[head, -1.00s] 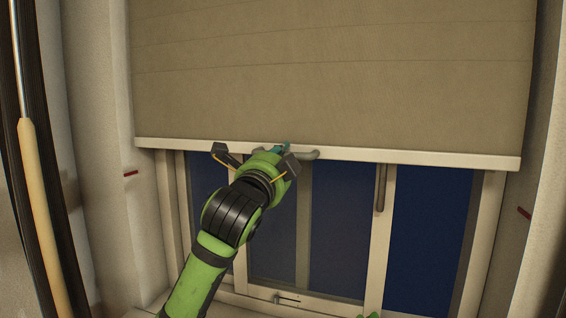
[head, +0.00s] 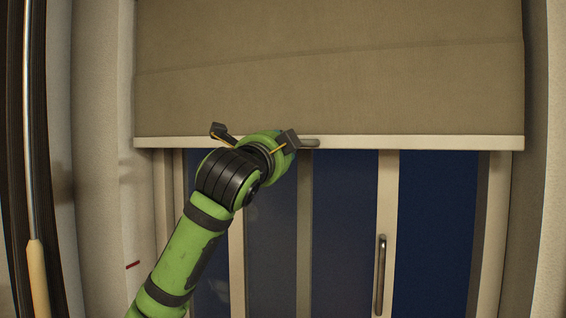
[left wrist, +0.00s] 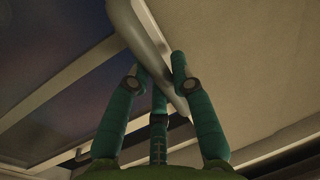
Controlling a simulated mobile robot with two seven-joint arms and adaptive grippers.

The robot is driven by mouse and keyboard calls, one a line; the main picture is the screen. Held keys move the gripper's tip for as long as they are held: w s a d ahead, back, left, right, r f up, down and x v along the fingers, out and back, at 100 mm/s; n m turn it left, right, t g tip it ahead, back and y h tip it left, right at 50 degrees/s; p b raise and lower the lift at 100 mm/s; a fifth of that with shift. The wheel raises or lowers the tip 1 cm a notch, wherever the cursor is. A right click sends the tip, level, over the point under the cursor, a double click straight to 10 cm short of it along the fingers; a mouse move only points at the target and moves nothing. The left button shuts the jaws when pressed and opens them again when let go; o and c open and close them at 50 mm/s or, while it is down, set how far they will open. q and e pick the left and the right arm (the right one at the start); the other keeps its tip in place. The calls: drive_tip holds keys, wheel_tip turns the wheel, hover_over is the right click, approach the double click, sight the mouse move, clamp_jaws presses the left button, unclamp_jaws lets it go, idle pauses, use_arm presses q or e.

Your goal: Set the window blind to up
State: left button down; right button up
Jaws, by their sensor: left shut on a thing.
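The window blind (head: 330,75) is a beige fabric sheet hanging across the top of the window, with a pale bottom bar (head: 430,143). A grey handle (head: 310,143) sits at the middle of that bar, and its left part is hidden behind my wrist. My left gripper (left wrist: 160,85) is shut on the handle, which also shows in the left wrist view (left wrist: 143,40), with its teal fingers on both sides of it. In the head view my own wrist hides the fingers. My right gripper is out of view.
Below the bar, dark window panes (head: 345,230) in pale frames are uncovered. A window handle (head: 380,275) stands upright on the frame. A red mark (head: 132,265) is on the left wall, well below the bar. A pole (head: 38,280) stands at far left.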

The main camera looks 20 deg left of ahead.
use_arm(q)
drive_tip(key=shift+r, duration=0.25)
drive_tip(key=c, duration=1.1)
unclamp_jaws()
drive_tip(key=shift+o, duration=0.2)
drive_tip(key=shift+f, duration=0.1)
drive_tip(key=s+f, duration=0.2)
drive_tip(key=s, duration=0.9)
drive_tip(key=shift+s+a, duration=0.2)
drive_tip(key=shift+s, duration=0.15)
drive_tip(key=shift+f, duration=0.1)
